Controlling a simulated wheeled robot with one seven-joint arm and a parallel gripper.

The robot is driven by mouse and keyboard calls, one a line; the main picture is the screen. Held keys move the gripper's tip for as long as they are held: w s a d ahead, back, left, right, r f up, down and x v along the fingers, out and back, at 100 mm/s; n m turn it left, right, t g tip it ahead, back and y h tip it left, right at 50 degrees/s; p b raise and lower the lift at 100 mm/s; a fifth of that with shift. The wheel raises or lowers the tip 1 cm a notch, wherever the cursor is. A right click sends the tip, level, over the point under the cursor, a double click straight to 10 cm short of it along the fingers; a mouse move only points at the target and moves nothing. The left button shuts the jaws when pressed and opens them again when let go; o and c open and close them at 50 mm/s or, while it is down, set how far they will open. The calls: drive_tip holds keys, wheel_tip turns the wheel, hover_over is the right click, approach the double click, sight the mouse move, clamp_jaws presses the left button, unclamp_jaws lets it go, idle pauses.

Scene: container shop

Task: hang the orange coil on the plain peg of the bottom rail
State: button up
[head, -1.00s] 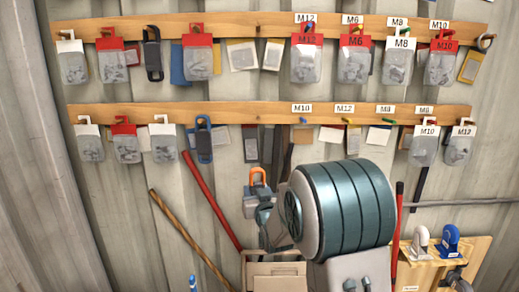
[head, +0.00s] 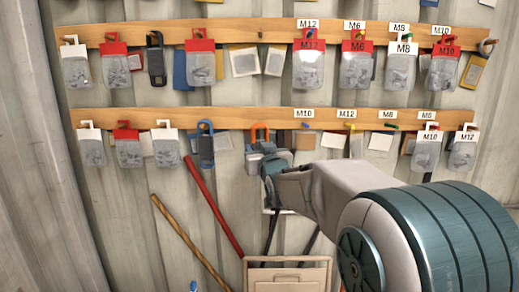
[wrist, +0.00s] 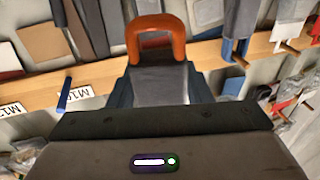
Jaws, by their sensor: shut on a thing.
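The orange coil (head: 260,130), an orange loop above a grey body, is upright in front of the bottom rail (head: 225,118), left of the M10 label. My gripper (head: 269,160) is shut on its grey body. In the wrist view the orange loop (wrist: 157,36) stands out beyond my jaws (wrist: 160,82), overlapping the rail (wrist: 100,76). I cannot tell whether the loop is around a peg or only in front of the rail. The plain peg is not clearly visible; the coil and gripper cover that part of the rail.
A blue-looped coil (head: 206,143) hangs just left of the orange coil. To the right is a blue peg (head: 305,125), then yellow and green pegs under labels. Hanging bags fill both rail ends. The top rail (head: 260,33) runs above. A red bar (head: 215,212) leans below.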

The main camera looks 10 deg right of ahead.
drive_tip(key=w+d+f+p, duration=0.1)
drive_tip(key=w+p, duration=0.2)
drive_tip(key=w, duration=0.5)
drive_tip(key=shift+w+d, duration=0.3)
drive_tip(key=shift+d, duration=0.05)
idle(0.4)
idle(0.4)
idle(0.4)
drive_tip(key=o, duration=1.1)
drive_tip(key=shift+o, duration=0.2)
